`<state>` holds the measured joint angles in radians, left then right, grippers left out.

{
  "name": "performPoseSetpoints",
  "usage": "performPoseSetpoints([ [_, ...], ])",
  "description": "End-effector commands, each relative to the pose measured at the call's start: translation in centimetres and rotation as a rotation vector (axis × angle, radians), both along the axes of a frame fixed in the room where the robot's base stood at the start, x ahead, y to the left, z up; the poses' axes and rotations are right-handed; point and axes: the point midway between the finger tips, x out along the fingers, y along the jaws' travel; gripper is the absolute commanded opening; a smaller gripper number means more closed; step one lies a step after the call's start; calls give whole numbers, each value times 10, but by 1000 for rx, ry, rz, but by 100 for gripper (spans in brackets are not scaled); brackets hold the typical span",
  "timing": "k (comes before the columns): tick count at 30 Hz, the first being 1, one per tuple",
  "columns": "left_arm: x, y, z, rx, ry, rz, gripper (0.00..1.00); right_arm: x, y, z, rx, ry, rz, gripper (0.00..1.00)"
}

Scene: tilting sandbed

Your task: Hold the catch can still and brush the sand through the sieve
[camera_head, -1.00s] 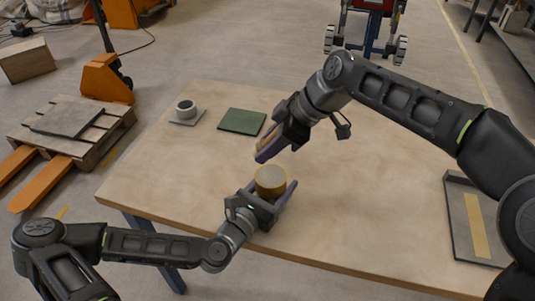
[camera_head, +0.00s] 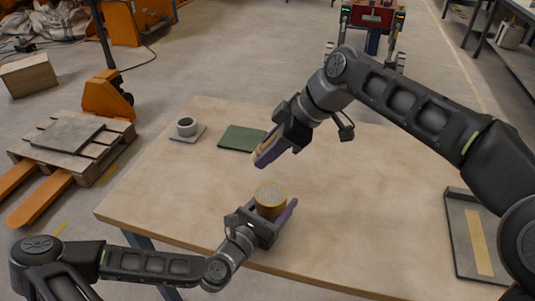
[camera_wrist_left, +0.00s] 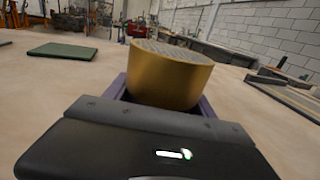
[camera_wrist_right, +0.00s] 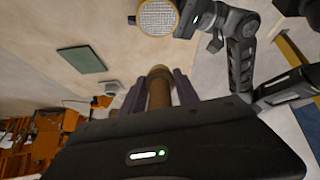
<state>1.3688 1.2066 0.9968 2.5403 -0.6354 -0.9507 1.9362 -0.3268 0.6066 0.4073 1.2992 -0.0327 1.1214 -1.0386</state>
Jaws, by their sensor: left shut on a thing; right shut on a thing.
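The catch can (camera_head: 271,209) is a gold cylinder near the front edge of the table. Its top is a pale sieve mesh (camera_head: 270,192), which also shows from above in the right wrist view (camera_wrist_right: 157,17). My left gripper (camera_head: 274,214) has its purple fingers shut around the can, which stands upright; the left wrist view shows its gold wall (camera_wrist_left: 168,78). My right gripper (camera_head: 267,154) is shut on the brush, whose brown round handle (camera_wrist_right: 159,92) shows between the fingers. The brush is apart from the sieve, beyond the can. The can's inside is hidden.
A green mat (camera_head: 241,138) and a grey cup (camera_head: 187,126) on a small plate (camera_head: 199,136) are at the far left of the table. A grey tray (camera_head: 456,230) with a yellow strip is at the right. The table's middle (camera_head: 350,190) is clear.

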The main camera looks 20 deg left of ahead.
Motion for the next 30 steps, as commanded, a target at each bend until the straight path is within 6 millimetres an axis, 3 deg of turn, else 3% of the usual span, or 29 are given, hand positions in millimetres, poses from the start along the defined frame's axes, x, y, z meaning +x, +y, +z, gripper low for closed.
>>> performPoseSetpoints([
  [14,0,0,1,-1,-2,0,9,0,0,0,-3,0,0,0],
  [30,0,0,1,-1,-2,0,9,-12,12,-20,-215,2,0,0],
])
